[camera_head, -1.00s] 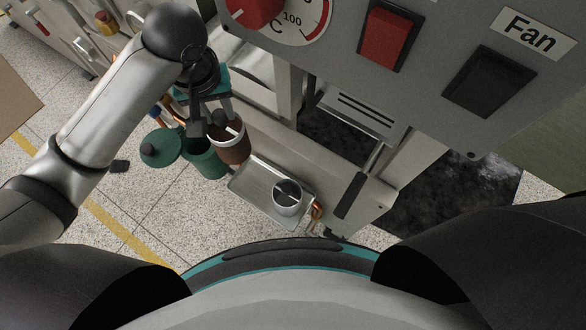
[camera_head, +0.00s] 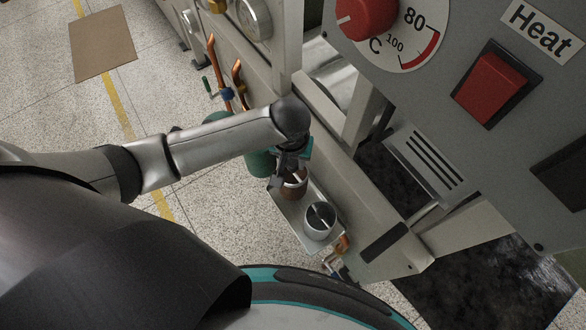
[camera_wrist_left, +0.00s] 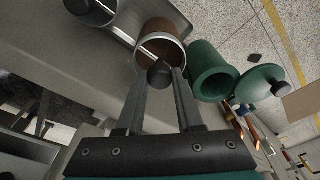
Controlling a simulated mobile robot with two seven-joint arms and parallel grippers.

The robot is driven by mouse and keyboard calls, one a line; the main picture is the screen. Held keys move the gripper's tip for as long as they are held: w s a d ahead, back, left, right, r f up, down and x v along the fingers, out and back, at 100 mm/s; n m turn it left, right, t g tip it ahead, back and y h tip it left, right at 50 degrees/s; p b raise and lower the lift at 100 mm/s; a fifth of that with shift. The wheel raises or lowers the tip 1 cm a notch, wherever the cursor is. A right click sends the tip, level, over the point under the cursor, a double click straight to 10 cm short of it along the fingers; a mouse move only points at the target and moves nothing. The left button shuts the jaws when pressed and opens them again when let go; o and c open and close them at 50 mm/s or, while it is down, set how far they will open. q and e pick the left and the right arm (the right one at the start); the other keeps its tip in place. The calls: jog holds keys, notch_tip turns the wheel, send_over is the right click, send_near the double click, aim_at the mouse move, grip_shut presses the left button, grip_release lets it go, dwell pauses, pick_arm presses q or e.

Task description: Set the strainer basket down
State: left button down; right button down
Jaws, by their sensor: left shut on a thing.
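The strainer basket (camera_head: 295,190) is a brown cylinder with a pale rim and a light bar across its top. It also shows in the left wrist view (camera_wrist_left: 166,52). My left gripper (camera_head: 291,168) is shut on its dark round knob (camera_wrist_left: 160,74). The basket appears over the back end of the metal tray (camera_head: 284,217), beside a silver cup (camera_head: 319,232) with a dark inside. I cannot tell whether the basket touches the tray. My arm and gripper hide part of the basket in the head view. My right gripper is not in view.
A green open container (camera_wrist_left: 211,75) stands beside the basket, with a green lid (camera_wrist_left: 262,88) near it. A grey machine panel with a red dial (camera_head: 366,14) and red switch (camera_head: 490,84) rises at right. Pipes with valves (camera_head: 222,78) are behind.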

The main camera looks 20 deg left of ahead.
pick_arm(q)
jog(key=shift+f+b, duration=0.5)
jog(key=shift+f, duration=1.65)
jog(key=c, duration=0.6)
grip_release()
jog(key=shift+f, duration=0.1)
jog(key=shift+o, duration=0.2)
notch_tip(320, 180, up, 12)
jog(key=s+p, duration=0.1)
jog(key=p, duration=0.2)
jog(key=shift+s+d, duration=0.15)
jog(key=shift+s, duration=0.25)
